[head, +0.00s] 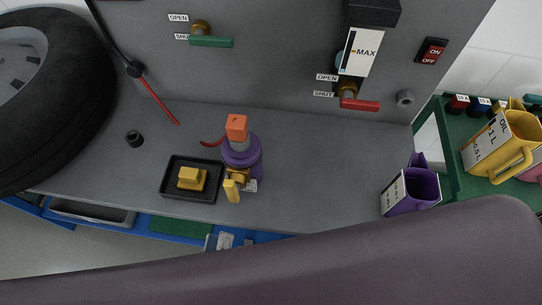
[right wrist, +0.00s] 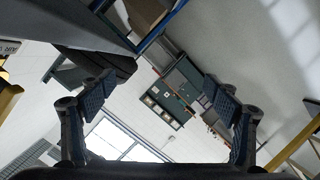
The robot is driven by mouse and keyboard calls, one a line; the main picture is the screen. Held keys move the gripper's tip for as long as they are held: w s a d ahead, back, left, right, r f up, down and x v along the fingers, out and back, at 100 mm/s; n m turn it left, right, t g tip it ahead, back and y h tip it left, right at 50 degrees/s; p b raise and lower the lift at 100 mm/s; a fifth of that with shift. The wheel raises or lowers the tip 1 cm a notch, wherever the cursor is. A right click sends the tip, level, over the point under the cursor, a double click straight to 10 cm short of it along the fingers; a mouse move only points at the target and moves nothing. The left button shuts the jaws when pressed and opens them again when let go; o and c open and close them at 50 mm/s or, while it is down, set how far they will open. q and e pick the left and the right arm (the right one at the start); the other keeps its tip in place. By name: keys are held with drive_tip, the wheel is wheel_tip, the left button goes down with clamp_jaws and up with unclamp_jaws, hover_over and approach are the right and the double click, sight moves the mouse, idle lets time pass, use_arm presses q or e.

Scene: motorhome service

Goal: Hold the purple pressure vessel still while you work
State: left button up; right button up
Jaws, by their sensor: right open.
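The purple pressure vessel (head: 243,158) stands on the grey bench in the head view. It has an orange block-shaped top (head: 237,127) above a grey neck, and a brass-yellow fitting with a yellow lever (head: 231,190) at its front. Nothing of mine touches it in the head view. My right gripper (right wrist: 158,95) shows in the right wrist view with its two fingers wide apart and nothing between them. That view shows the room, not the vessel. I cannot make out my left gripper in either view.
A black tray (head: 174,196) with a yellow block (head: 191,178) lies left of the vessel. A purple jug (head: 409,190) stands at the bench's right. A tyre (head: 60,95) fills the left. Green-handled (head: 211,42) and red-handled (head: 360,104) valves are on the grey panel.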

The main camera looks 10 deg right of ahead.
sight(259, 154)
drive_tip(key=w+d+r+y, duration=0.2)
drive_tip(key=w+r, duration=0.2)
drive_tip(key=r, duration=0.6)
drive_tip(key=w+d+r+m+t, duration=0.1)
drive_tip(key=w+d+r+m, duration=0.1)
drive_tip(key=w, duration=0.3)
drive_tip(key=w+d+r+m+t, duration=0.1)
drive_tip(key=w+d+r+m, duration=0.2)
drive_tip(key=w+r+m, duration=0.1)
drive_tip(key=w+d+r+m+t, duration=0.1)
drive_tip(key=w+d+r+m, duration=0.2)
drive_tip(key=w, duration=0.3)
drive_tip(key=shift+w+r+m+t, duration=0.2)
drive_tip(key=shift+r+m+t, duration=0.2)
drive_tip(key=shift+r, duration=0.4)
drive_tip(key=shift+w+f+m+h, duration=0.25)
drive_tip(key=shift+f+m+h, duration=0.15)
drive_tip(key=x, duration=0.7)
drive_tip(key=shift+w+a, duration=0.15)
